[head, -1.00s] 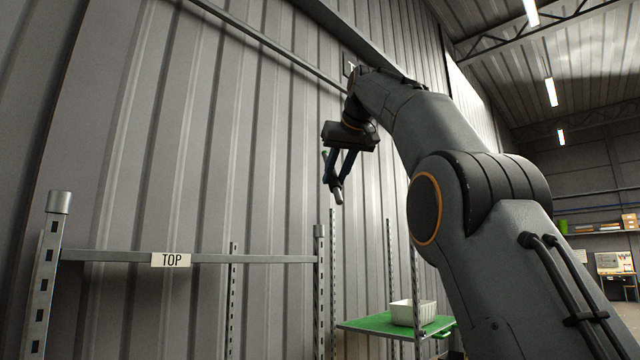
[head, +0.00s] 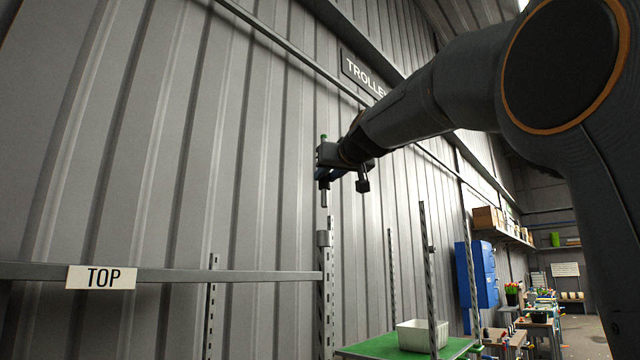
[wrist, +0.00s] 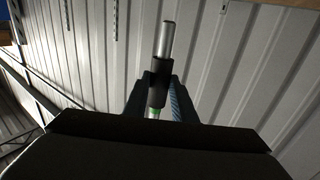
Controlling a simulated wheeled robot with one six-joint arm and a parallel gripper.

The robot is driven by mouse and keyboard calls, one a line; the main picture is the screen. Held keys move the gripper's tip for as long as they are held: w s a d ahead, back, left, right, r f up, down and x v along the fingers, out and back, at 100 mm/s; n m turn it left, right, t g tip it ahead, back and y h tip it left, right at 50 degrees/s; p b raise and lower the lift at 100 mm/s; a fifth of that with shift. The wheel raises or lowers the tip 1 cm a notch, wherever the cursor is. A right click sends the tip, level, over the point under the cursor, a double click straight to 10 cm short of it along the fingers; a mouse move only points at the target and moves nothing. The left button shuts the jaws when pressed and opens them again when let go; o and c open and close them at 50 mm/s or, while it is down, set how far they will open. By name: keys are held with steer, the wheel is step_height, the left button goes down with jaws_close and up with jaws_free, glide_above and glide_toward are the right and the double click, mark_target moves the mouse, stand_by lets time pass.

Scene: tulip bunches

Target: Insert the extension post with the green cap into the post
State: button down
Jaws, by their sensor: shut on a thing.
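The post (head: 326,290) is a slotted upright with a grey collar (head: 325,238) at the top of the rack. In the head view the rod's lower end is just above the post top, with a small gap; depth between them is hard to tell. In the wrist view the rod (wrist: 167,42) sticks out beyond my gripper (wrist: 158,92), with a bit of green near the palm.
A rail (head: 215,275) with a TOP sign (head: 101,277) runs left from the post. Behind is a corrugated wall. A green shelf (head: 375,346) with a white bin (head: 422,335) and thin uprights (head: 430,250) stand to the right. A blue cabinet (head: 477,273) is farther off.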

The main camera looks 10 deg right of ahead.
mark_target(325, 194)
steer(key=shift+w+r, duration=0.1)
steer(key=shift+w, duration=0.15)
steer(key=shift+a, duration=0.1)
step_height(325, 194, down, 5)
steer(key=b, duration=0.6)
stand_by(0.3)
steer(key=shift+f+b, duration=2.4)
steer(key=shift+b, duration=0.45)
stand_by(0.7)
steer(key=c, duration=1.4)
jaws_free()
steer(key=shift+r, duration=0.1)
